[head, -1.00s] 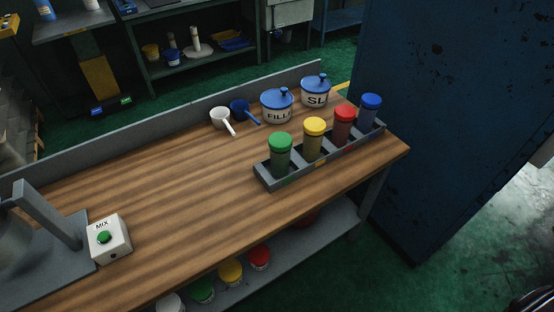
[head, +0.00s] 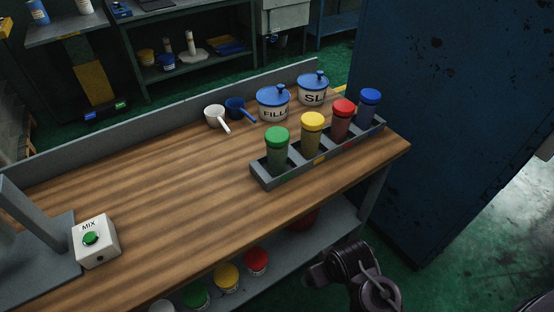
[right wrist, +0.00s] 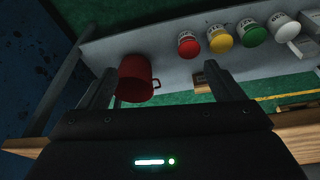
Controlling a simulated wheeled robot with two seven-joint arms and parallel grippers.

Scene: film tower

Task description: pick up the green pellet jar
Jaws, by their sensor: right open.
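The green pellet jar (head: 277,150) stands upright in the left end slot of a grey rack (head: 268,183) on the wooden bench, in the head view. Its lid is green and its lower part is hidden by the rack wall. My right arm (head: 355,275) shows at the lower right of the head view, in front of the bench and well apart from the jar. In the right wrist view my right gripper (right wrist: 160,88) is open, with nothing between its fingers. The green pellet jar is not seen there. My left gripper is not in view.
Yellow (head: 312,134), red (head: 342,121) and blue (head: 369,108) jars share the rack. Two lidded pots (head: 273,104) and two scoops (head: 215,116) stand behind. A MIX button box (head: 96,240) is at left. Lidded tubs (right wrist: 221,39) and a red mug (right wrist: 135,78) sit on the lower shelf.

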